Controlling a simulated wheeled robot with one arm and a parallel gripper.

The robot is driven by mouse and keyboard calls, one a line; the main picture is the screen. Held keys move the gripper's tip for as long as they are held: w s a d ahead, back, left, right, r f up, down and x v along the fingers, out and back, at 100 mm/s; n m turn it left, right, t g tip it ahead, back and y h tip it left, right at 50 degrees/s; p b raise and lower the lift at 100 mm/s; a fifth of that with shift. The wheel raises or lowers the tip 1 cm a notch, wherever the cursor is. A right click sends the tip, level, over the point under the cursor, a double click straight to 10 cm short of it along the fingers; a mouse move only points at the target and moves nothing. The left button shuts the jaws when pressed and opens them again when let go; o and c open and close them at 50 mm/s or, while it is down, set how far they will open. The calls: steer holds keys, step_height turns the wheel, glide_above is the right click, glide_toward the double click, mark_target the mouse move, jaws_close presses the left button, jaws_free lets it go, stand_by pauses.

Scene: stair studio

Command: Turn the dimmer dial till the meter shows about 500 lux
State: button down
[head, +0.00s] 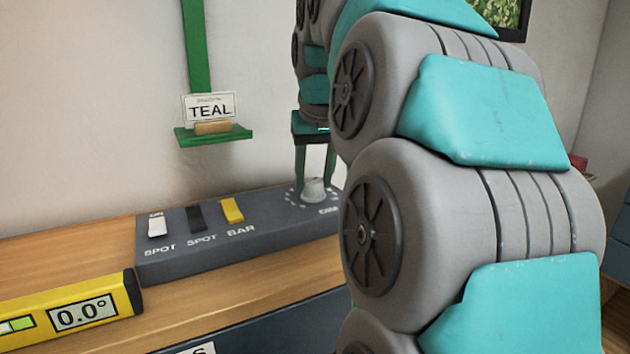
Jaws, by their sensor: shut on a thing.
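The pale dimmer dial (314,190) stands at the right end of a dark grey control box (240,243), with a ring of white marks around it. My gripper (315,180) points down over the dial, its two dark green fingers on either side of it, shut on it. The dial's label is partly hidden by my arm. I cannot read which mark the dial points to. No lux meter shows in this view.
The box carries a white, a black and a yellow switch (232,211). A green ledge (213,136) with a TEAL card is on the wall. My arm hides the right side.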

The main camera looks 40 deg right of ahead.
steer(key=m, duration=0.2)
steer(key=m+g+h, duration=0.1)
steer(key=m, duration=0.2)
steer(key=shift+w+a+f+m+g+b, duration=0.1)
steer(key=shift+m+g+b, duration=0.2)
steer(key=shift+b, duration=0.05)
steer(key=m+g, duration=0.1)
steer(key=m, duration=0.2)
steer(key=m+g+h, duration=0.1)
steer(key=m, duration=0.1)
steer(key=shift+w+m, duration=0.15)
steer(key=shift+m, duration=0.25)
steer(key=shift+c, duration=1.9)
jaws_free()
steer(key=shift+a, duration=0.1)
